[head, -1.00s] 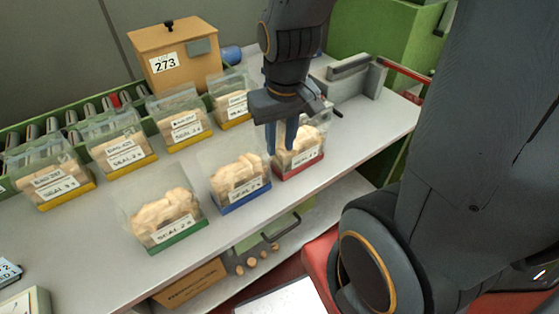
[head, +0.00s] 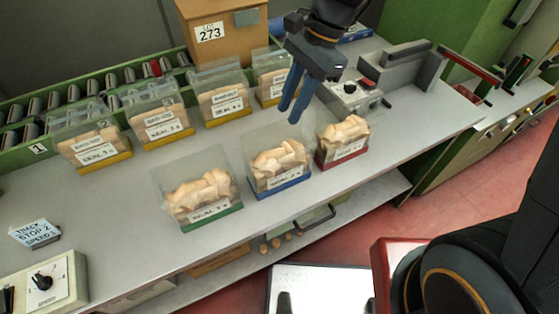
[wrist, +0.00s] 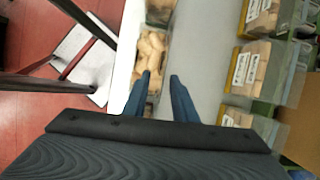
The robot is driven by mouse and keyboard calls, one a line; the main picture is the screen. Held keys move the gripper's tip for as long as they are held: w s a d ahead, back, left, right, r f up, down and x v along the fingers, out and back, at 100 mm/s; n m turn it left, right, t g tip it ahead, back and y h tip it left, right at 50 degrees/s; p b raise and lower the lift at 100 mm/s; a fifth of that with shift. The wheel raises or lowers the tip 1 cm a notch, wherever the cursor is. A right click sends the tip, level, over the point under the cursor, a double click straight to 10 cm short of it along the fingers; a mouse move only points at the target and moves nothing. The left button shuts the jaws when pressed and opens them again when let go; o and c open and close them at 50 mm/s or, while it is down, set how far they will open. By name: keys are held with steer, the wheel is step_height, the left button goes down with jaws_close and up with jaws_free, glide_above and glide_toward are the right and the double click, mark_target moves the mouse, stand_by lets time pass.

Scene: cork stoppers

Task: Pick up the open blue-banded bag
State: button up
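The blue-banded bag (head: 278,166) is clear and open, full of cork stoppers, and stands upright on the grey bench between a green-banded bag (head: 201,199) and a red-banded bag (head: 342,142). My gripper (head: 291,108) is above the bench, behind and above the blue-banded bag, with its blue fingers pointing down, apart and empty. In the wrist view the fingers (wrist: 162,98) are spread beside a bag of corks (wrist: 152,58); its band is hidden, so I cannot tell which bag it is.
Several yellow-banded bags (head: 165,124) stand in a row behind. A wooden lot box (head: 224,38) and a grey sealing device (head: 357,97) stand at the back. A speed control box (head: 42,284) is at the front left. Bare bench lies between the rows.

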mark_target(273, 132)
steer(key=shift+a+m, duration=0.3)
steer(key=shift+a, duration=0.45)
steer(key=shift+s+a+f, duration=0.15)
steer(key=shift+a, duration=0.1)
steer(key=p+x, duration=0.2)
steer(key=x, duration=0.4)
steer(key=shift+s+a+f, duration=0.1)
steer(key=shift+a+f, duration=0.1)
steer(key=shift+f, duration=0.3)
steer(key=shift+f, duration=0.25)
jaws_close()
stand_by(0.8)
